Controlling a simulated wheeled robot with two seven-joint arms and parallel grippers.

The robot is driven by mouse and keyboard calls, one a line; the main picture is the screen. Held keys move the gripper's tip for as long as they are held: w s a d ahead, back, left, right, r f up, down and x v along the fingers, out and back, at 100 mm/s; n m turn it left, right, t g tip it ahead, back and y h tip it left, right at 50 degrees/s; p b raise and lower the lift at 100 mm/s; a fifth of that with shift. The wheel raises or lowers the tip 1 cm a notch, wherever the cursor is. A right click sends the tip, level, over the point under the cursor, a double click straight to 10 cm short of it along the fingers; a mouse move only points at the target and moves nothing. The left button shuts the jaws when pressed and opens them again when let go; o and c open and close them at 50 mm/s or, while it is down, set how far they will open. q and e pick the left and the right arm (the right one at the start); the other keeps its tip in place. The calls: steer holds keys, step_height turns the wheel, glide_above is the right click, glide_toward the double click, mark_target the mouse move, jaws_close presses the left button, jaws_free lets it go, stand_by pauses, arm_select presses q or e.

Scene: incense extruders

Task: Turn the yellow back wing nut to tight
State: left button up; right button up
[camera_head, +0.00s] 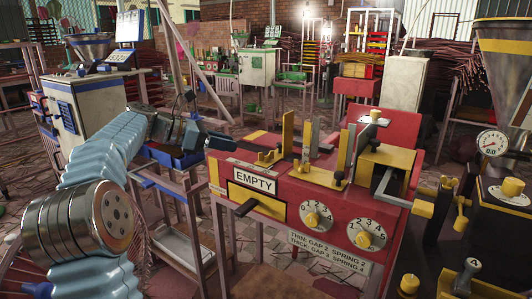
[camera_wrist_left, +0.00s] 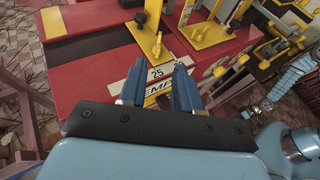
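The red machine (camera_head: 290,190) carries upright yellow posts with small yellow wing nuts at their feet. I cannot tell for sure which is called the back one. My left gripper (camera_head: 228,141) is left of the left wing nut, apart from it. In the left wrist view its blue fingers (camera_wrist_left: 158,68) are apart, with nothing held between them. Yellow posts and plates (camera_wrist_left: 150,40) lie beyond the fingertips.
An "EMPTY" sign (camera_head: 254,181) and two numbered dials (camera_head: 316,216) are on the machine's front. A dark machine with a gauge (camera_head: 492,143) and hopper stands close at the right.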

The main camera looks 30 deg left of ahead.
mark_target(266, 153)
arm_select(q)
steer(key=x, duration=1.2)
steer(key=shift+w+d+f, duration=0.15)
steer(key=shift+w+f, duration=0.05)
steer(key=shift+f, duration=0.1)
steer(key=shift+c, duration=0.2)
jaws_close()
